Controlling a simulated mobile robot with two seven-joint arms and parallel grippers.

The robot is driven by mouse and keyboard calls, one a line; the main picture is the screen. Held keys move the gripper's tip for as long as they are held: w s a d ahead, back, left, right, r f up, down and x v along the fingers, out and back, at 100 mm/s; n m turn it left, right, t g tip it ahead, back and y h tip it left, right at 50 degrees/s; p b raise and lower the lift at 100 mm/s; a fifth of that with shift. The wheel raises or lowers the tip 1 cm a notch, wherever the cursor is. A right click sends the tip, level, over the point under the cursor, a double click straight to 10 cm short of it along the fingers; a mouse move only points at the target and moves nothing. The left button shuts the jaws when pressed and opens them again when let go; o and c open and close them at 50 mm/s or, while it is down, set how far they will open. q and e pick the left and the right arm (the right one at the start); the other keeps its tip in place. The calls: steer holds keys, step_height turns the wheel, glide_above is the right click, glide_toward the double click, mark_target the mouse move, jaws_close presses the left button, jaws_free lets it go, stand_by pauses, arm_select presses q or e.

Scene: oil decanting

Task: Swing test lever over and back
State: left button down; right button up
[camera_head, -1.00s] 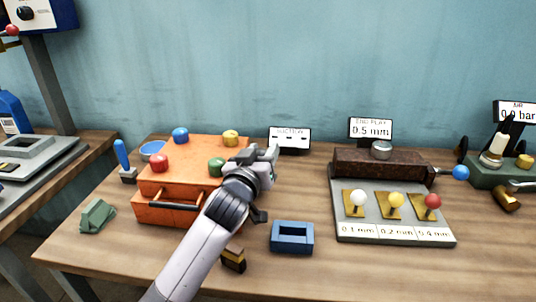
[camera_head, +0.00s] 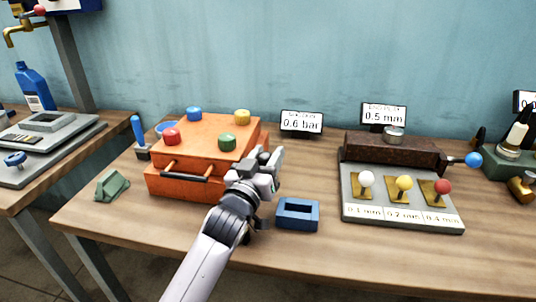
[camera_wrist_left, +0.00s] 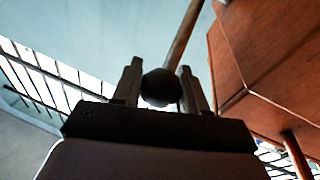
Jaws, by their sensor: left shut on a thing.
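My left gripper (camera_head: 268,165) is at the right side of the orange box (camera_head: 205,160). In the left wrist view its two fingers (camera_wrist_left: 161,88) are shut on a dark ball-shaped knob (camera_wrist_left: 161,84) on a thin rod (camera_wrist_left: 184,38). I take this to be the test lever; in the head view the gripper hides it. The orange box (camera_wrist_left: 265,65) is close by on the right in the wrist view. My right gripper is not in view.
A blue rectangular block (camera_head: 298,214) lies just right of my forearm. A grey board (camera_head: 400,212) with white, yellow and red knobs stands at right. A green block (camera_head: 112,185) lies left.

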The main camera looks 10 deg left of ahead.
arm_select(q)
steer(key=shift+s+d+r, duration=0.1)
steer(key=shift+s+d, duration=0.15)
steer(key=c, duration=0.8)
jaws_free()
steer(key=shift+c, duration=0.2)
steer(key=shift+o, duration=1)
steer(key=shift+s+r, duration=0.15)
steer(key=shift+a, duration=0.1)
steer(key=shift+v, duration=3.5)
